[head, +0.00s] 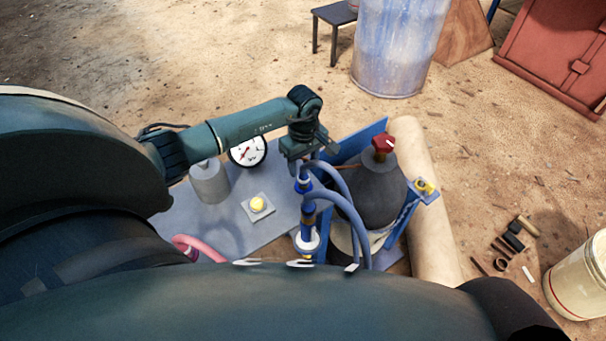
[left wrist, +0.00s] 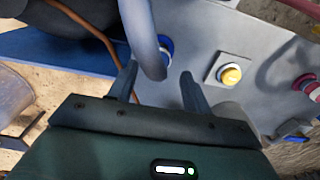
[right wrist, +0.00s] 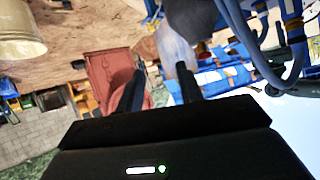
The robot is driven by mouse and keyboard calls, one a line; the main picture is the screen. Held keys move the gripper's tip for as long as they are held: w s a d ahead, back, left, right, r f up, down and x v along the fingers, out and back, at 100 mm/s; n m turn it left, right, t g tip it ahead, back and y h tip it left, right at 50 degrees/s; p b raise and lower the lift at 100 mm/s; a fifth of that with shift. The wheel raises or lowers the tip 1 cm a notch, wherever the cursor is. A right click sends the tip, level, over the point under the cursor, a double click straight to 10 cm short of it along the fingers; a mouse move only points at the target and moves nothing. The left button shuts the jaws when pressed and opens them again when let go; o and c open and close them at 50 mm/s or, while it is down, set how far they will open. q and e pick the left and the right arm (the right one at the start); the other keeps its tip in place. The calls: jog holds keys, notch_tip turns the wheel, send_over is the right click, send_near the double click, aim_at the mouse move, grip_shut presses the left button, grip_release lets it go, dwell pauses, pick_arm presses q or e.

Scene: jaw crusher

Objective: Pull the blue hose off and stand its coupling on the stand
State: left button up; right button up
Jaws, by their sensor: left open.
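My left gripper (head: 306,160) is just above the upper blue hose coupling (head: 304,185) on the grey plate (head: 180,232). In the left wrist view my left gripper (left wrist: 158,80) has its two fingers apart. The blue hose (left wrist: 140,28) curves down between and beyond the fingertips; I cannot tell whether it touches them. A second blue coupling (head: 307,219) with a white ring stands just below in the head view. I cannot tell which fixture is the stand. My right gripper (right wrist: 158,84) shows in the right wrist view with its fingers apart and nothing between them.
A yellow button (head: 257,204), a grey cylinder (head: 210,184) and a gauge (head: 248,150) sit on the plate. A dark bottle with a red valve (head: 383,143) stands to the right. A pink hose (head: 186,241) is at the near left.

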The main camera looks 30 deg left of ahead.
pick_arm(q)
notch_tip(320, 180, down, 6)
jog(key=b, duration=0.4)
jog(key=shift+r, duration=0.25)
jog(key=shift+f, duration=0.3)
jog(key=shift+f+b, duration=0.3)
jog(key=shift+b, duration=0.25)
pick_arm(e)
jog(key=shift+s+f+m+t, duration=0.1)
jog(key=shift+f+m+t, duration=0.4)
jog(key=shift+f, duration=0.45)
jog(key=shift+d+f, duration=0.1)
jog(key=shift+f, duration=0.1)
jog(key=shift+r, duration=0.1)
pick_arm(q)
jog(key=shift+b, duration=0.35)
pick_arm(e)
jog(key=shift+f, duration=0.25)
pick_arm(q)
jog(key=shift+c, duration=0.3)
grip_shut()
